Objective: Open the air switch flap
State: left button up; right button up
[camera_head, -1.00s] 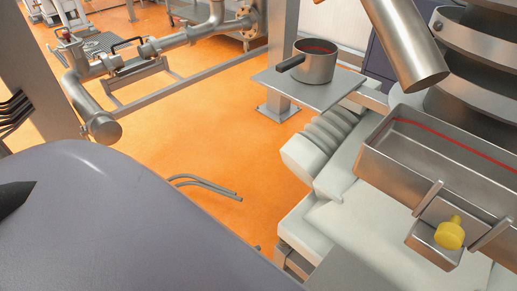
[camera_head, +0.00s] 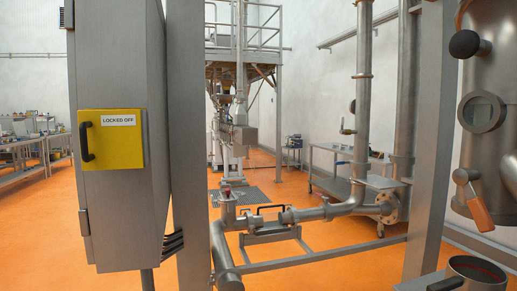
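The air switch flap is a yellow square panel (camera_head: 122,148) on the side of a tall grey steel cabinet (camera_head: 110,225) at the left of the head view. It carries a white label (camera_head: 118,121) reading "LOCKED OFF". A black curved handle (camera_head: 87,142) sits on its left side. The flap looks closed, flat against the cabinet. Neither of my grippers shows in the head view.
A steel post (camera_head: 188,150) stands right of the cabinet, with another post (camera_head: 432,140) further right. Low pipework (camera_head: 300,213) crosses the floor between them. A pot (camera_head: 474,273) is at bottom right. Orange floor (camera_head: 40,235) is open left of the cabinet.

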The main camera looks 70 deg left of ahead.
aim_at(110, 139)
jog(key=u, duration=3)
